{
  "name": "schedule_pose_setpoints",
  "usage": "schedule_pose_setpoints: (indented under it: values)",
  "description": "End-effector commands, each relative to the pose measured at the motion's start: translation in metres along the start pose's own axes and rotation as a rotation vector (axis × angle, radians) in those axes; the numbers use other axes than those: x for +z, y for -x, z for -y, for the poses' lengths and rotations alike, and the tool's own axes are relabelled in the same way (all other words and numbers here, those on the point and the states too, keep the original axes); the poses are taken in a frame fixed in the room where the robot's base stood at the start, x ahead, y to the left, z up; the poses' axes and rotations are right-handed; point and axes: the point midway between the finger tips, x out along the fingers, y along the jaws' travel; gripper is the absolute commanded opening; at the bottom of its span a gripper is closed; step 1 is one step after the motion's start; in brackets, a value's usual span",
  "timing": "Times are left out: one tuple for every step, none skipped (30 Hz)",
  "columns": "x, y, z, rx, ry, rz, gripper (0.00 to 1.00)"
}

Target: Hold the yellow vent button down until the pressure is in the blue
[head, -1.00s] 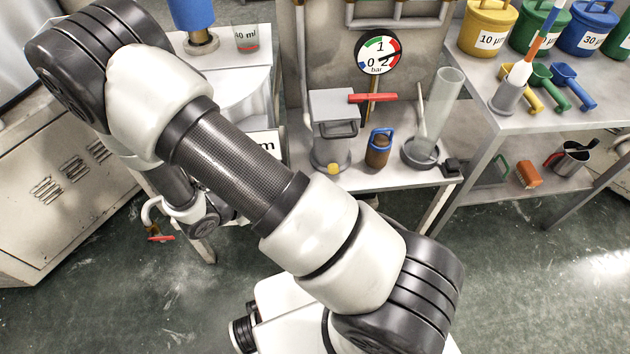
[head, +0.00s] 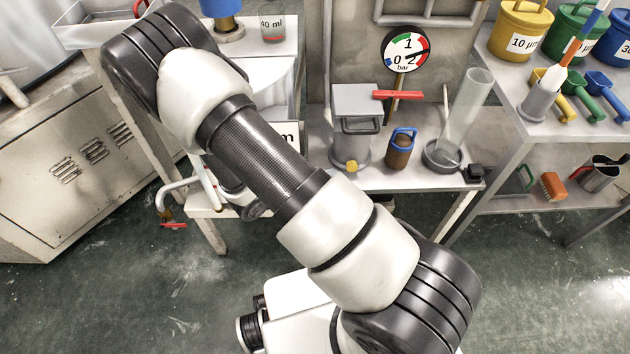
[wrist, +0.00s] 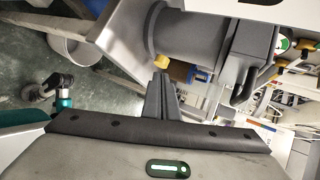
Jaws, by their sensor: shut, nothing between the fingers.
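The yellow vent button (head: 351,166) sits low on the front of a grey pressure pot (head: 357,125) on the bench. In the wrist view the button (wrist: 161,62) is just beyond the tips of my gripper (wrist: 160,75). The fingers are shut with nothing between them. Whether the tips touch the button I cannot tell. In the head view my gripper is hidden behind my arm. The pressure gauge (head: 405,40) stands behind the pot, with blue, green and red zones; its dark needle appears to point right, near the 2 and the red.
A tap with a red handle (head: 173,225) is at the left. The floor in front is open.

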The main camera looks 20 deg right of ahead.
Motion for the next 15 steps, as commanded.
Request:
schedule_pose_setpoints:
  values:
    - [-0.001,-0.013,-0.002,-0.002,-0.002,-0.003,0.00]
    - [-0.001,-0.019,-0.002,-0.002,-0.003,-0.003,0.00]
    - [0.000,-0.026,-0.002,-0.001,-0.002,-0.002,0.00]
    - [-0.001,-0.031,-0.002,-0.001,-0.002,-0.003,0.00]
    - [-0.001,-0.035,-0.002,-0.001,-0.002,-0.003,0.00]
    - [-0.001,-0.040,-0.002,-0.001,-0.001,-0.002,0.00]
    - [0.000,-0.044,-0.002,-0.001,-0.001,-0.002,0.00]
    - [0.000,-0.046,-0.001,-0.001,-0.001,-0.001,0.00]
    - [0.000,-0.050,-0.001,-0.001,-0.001,0.000,0.00]
    - [0.000,-0.052,-0.001,-0.001,-0.002,0.000,0.00]
    - [0.000,-0.054,0.000,-0.001,-0.002,-0.001,0.00]
    - [0.000,-0.055,0.000,0.000,-0.002,-0.001,0.00]
    - [0.000,-0.056,0.000,0.000,-0.002,0.000,0.00]
    - [0.000,-0.057,0.000,0.000,-0.002,0.000,0.00]
    - [0.000,-0.057,0.000,0.000,-0.002,0.000,0.00]
